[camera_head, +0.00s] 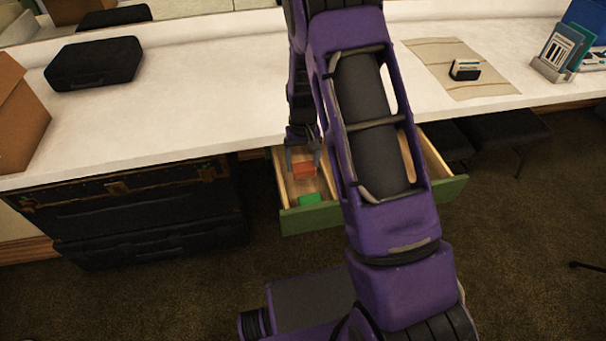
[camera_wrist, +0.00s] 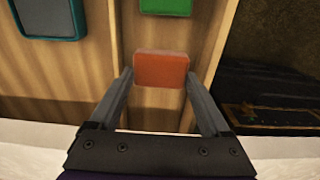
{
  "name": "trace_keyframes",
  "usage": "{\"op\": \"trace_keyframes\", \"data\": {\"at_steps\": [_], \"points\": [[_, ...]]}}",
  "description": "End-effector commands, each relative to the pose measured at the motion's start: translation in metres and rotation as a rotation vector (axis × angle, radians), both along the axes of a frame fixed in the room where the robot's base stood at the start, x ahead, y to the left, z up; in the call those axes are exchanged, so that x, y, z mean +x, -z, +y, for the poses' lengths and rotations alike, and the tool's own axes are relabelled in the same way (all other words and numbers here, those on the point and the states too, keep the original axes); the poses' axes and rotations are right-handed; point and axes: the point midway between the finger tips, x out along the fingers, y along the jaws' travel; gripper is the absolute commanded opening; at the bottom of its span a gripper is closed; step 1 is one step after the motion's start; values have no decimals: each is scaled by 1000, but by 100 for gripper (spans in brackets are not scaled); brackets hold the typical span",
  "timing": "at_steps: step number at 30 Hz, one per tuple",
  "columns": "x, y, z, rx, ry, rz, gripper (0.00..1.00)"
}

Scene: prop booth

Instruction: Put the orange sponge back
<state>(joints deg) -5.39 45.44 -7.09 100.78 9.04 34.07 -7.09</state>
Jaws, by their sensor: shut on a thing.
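The orange sponge (camera_head: 303,170) is between the fingers of my gripper (camera_head: 303,158), which is shut on it, over the left compartment of the open drawer (camera_head: 312,218). In the wrist view the sponge (camera_wrist: 161,70) is held between both fingertips of my gripper (camera_wrist: 160,78), above the wooden drawer floor. I cannot tell whether the sponge touches the floor. A green block (camera_head: 310,199) lies in the same compartment nearer the drawer front, and it also shows in the wrist view (camera_wrist: 166,6).
A divider (camera_wrist: 115,60) separates this compartment from another holding a dark teal-edged item (camera_wrist: 48,18). My arm hides much of the drawer's right part. The white counter (camera_head: 200,105) overhangs behind. Black cases (camera_head: 145,215) stand left of the drawer.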

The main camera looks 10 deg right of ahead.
Motion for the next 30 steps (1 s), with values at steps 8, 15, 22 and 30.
{"op": "trace_keyframes", "data": {"at_steps": [8,15,22,30], "points": [[-1,31,0,1,0,2,29],[0,40,0,1,0,-2,29],[0,46,0,1,0,-1,29],[0,44,0,1,0,-1,100]]}}
